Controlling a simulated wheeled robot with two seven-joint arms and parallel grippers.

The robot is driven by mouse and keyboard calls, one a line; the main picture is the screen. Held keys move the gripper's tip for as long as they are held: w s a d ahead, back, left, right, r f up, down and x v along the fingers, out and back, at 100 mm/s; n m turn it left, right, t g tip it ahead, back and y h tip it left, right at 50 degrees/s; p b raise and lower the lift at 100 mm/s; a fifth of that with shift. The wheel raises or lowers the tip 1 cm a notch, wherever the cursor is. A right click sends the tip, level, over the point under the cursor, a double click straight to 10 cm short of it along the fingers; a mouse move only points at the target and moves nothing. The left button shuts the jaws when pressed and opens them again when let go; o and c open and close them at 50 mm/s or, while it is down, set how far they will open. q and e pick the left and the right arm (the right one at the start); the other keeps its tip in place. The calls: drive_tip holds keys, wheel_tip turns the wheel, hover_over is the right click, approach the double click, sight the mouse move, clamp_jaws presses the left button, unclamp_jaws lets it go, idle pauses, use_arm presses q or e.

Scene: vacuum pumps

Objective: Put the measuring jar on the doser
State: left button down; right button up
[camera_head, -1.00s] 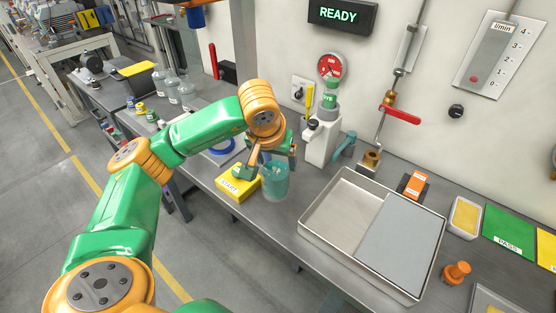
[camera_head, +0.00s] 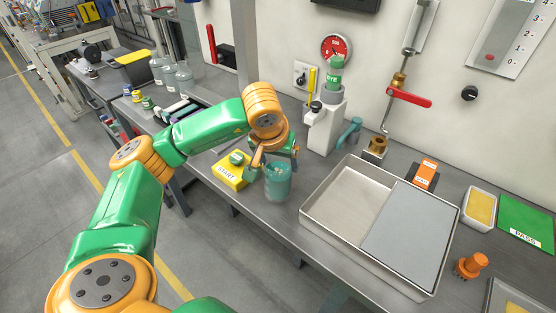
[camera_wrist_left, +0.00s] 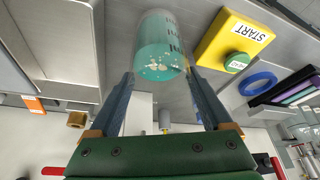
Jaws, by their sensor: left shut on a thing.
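The measuring jar (camera_head: 277,184) is a clear cylinder with teal liquid in it. My left gripper (camera_head: 270,160) is shut on it. In the left wrist view the jar (camera_wrist_left: 160,45) sits between the two finger ends, with marks on its side. Whether it touches the bench is hard to tell. The doser (camera_head: 324,124) seems to be the white unit by the wall, topped by a green bottle labelled DYE (camera_head: 335,74). It stands behind and right of the jar, apart from it. My right gripper is not in view.
A yellow START box (camera_head: 231,172) with a green button is just left of the jar. A metal tray (camera_head: 320,214) with a grey plate lies to the right. A teal-handled valve (camera_head: 350,133) and a red-handled pipe (camera_head: 408,97) stand right of the doser.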

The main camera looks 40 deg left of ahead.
use_arm(q)
drive_tip(key=shift+f, duration=0.35)
drive_tip(key=shift+f+b, duration=0.25)
drive_tip(key=shift+b, duration=0.1)
unclamp_jaws()
drive_tip(key=v, duration=0.7)
drive_tip(key=shift+b, duration=0.45)
drive_tip(key=shift+r, duration=0.15)
drive_tip(key=shift+c, duration=0.2)
clamp_jaws()
